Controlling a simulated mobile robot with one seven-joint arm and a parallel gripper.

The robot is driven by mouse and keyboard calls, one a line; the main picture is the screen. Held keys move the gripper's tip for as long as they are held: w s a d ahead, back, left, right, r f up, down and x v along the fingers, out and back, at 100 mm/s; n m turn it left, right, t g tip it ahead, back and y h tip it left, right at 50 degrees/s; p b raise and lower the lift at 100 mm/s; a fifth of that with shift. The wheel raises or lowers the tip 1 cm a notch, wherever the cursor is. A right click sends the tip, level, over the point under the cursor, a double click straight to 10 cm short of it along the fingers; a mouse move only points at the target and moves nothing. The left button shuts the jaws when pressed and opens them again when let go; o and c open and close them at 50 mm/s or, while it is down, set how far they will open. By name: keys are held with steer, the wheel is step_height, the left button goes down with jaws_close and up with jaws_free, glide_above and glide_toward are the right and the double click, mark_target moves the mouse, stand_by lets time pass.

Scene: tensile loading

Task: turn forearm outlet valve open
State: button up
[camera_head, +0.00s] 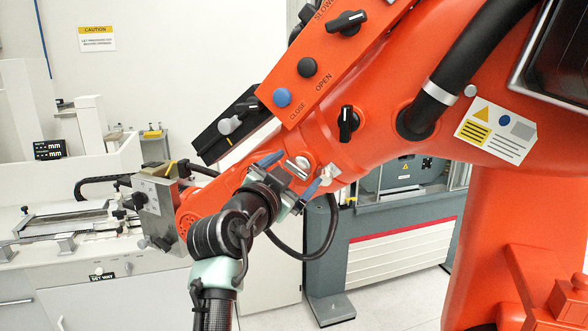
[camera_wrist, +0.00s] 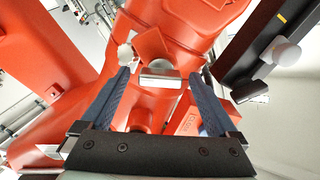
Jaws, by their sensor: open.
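The forearm outlet valve appears to be a small silver fitting (camera_head: 298,168) on the orange forearm. In the wrist view a short pale metal bar (camera_wrist: 160,81) lies crosswise in front of the orange surface. My gripper (camera_head: 305,165) is open, its two blue fingers on either side of this fitting. In the wrist view the fingers of my gripper (camera_wrist: 158,74) point toward the bar, with gaps on both sides. I cannot tell whether the fingertips touch the forearm. The valve's base is hidden, and its setting is unclear.
The large orange arm (camera_head: 375,75) fills the upper right. It carries a blue button (camera_head: 282,97), a black button (camera_head: 307,67) and a black knob (camera_head: 348,123). A black bar with a grey knob (camera_head: 229,126) sits close left. A black hose (camera_head: 333,222) loops below.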

steer(key=c, duration=1.4)
